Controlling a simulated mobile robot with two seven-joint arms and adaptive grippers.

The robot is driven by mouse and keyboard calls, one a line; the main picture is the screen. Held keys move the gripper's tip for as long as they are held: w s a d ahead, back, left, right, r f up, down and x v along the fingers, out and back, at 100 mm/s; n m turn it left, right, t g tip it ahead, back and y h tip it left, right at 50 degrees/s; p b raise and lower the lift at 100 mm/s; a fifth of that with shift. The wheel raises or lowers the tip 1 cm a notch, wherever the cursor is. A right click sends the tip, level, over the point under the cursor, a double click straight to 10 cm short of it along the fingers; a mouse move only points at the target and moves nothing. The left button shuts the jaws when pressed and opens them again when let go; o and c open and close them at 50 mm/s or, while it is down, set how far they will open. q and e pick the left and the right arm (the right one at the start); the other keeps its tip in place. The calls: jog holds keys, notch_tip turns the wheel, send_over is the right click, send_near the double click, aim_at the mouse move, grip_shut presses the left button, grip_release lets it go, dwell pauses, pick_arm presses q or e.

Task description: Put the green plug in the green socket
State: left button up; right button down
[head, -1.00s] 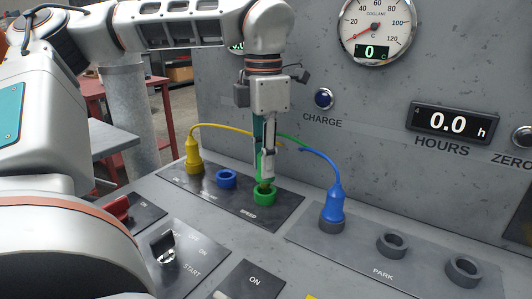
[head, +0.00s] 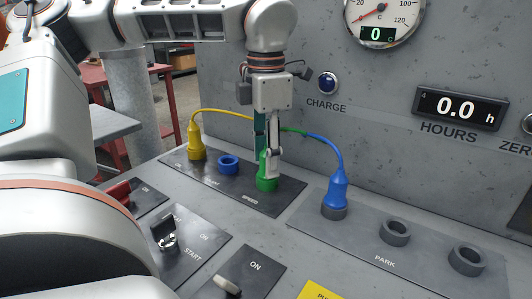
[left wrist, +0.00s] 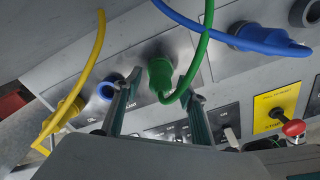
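The green plug (head: 263,164) stands upright at the green socket (head: 267,184) on the SPEED panel and appears seated in it. The gripper partly hides the joint. In the left wrist view the green plug (left wrist: 160,78) has its green cord curving from its near end. My left gripper (head: 267,162) points down over the plug. In the left wrist view its fingers (left wrist: 160,90) stand apart on either side of the plug, with gaps visible, so it looks open. My right gripper is not in view.
A yellow plug (head: 195,142) and an empty blue socket (head: 228,164) are to the left. A blue plug (head: 338,190) stands in a dark socket on the PARK panel, beside two empty dark sockets (head: 396,232). Switches (head: 165,232) are in front. The gauge wall rises behind.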

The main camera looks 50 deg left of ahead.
pick_arm(q)
notch_tip(320, 180, up, 12)
dwell(0.8)
dwell(0.5)
